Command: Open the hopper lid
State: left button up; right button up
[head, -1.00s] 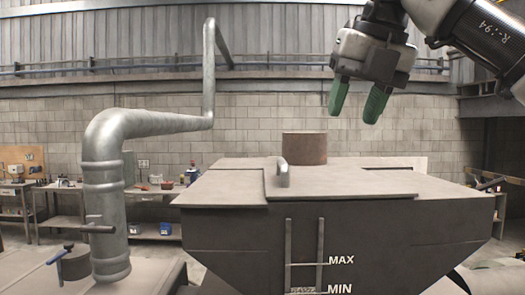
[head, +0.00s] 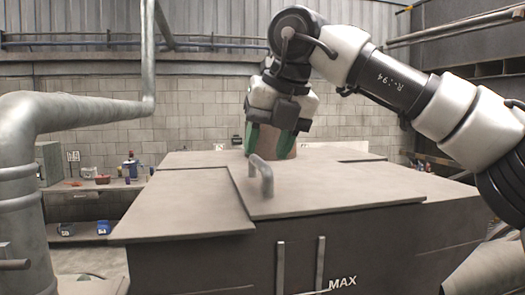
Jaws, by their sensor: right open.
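The hopper (head: 200,268) is a large dark grey bin filling the middle of the head view. Its lid (head: 325,191) is a flat grey plate lying shut on the top. A metal handle (head: 265,176) stands up near the lid's left edge. My right gripper (head: 268,148) is open, with green fingertips pointing down. My left gripper is out of view.
A thick metal pipe (head: 22,215) stands at the left. A workbench (head: 90,186) with tools is against the block wall.

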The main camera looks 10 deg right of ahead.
jog(key=shift+x, duration=1.05)
jog(key=shift+w+d+f+p, duration=0.1)
jog(key=shift+w+f+p, duration=0.05)
jog(key=shift+p, duration=0.15)
jog(key=shift+s, duration=0.2)
jog(key=shift+c, duration=0.5)
jog(key=shift+w, duration=0.15)
jog(key=c, duration=0.5)
grip_shut()
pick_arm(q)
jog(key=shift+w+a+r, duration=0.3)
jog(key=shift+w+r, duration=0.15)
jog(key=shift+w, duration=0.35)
